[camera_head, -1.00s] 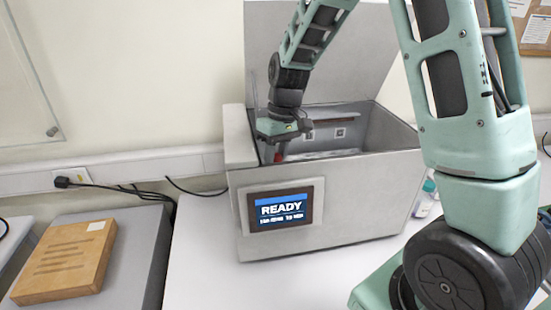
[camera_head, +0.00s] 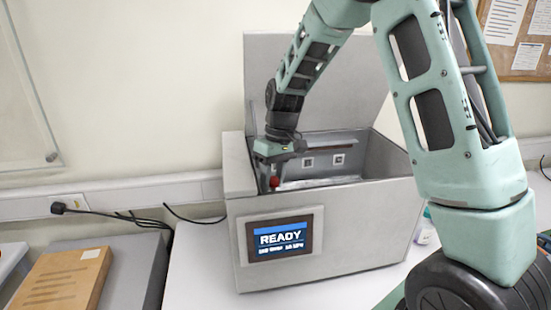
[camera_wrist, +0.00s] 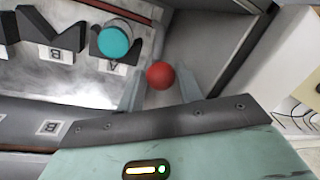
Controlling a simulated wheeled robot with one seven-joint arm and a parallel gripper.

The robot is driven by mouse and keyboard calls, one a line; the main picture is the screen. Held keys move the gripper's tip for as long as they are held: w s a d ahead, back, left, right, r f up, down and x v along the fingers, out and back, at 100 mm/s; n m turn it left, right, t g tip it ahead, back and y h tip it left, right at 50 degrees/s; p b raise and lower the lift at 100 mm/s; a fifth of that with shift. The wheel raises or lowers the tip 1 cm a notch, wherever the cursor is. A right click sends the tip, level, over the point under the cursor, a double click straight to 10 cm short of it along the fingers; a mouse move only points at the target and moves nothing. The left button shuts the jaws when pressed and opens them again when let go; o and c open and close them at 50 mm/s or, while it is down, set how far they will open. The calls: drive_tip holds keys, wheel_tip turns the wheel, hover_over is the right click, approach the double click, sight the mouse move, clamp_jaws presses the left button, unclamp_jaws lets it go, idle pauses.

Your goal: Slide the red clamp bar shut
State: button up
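A round red knob (camera_wrist: 160,75) shows in the wrist view, between and beyond my two fingertips; the bar it belongs to is not clearly visible. In the head view the red knob (camera_head: 274,182) is a small spot just under my gripper (camera_head: 275,160), inside the left front of the open grey box (camera_head: 350,205). In the wrist view my gripper (camera_wrist: 162,86) has its fingers apart, with a gap on each side of the knob. I cannot tell how deep the fingers reach relative to it.
The box's lid (camera_head: 330,75) stands open behind my arm. A screen (camera_head: 284,236) on its front reads READY. The box walls are close around my gripper.

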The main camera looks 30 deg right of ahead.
drive_tip(key=d+r+b, duration=0.3)
drive_tip(key=r+b, duration=0.1)
drive_tip(key=r, duration=1.2)
drive_tip(key=shift+w+r, duration=0.3)
drive_tip(key=shift+r, duration=0.05)
drive_tip(key=shift+d, duration=0.1)
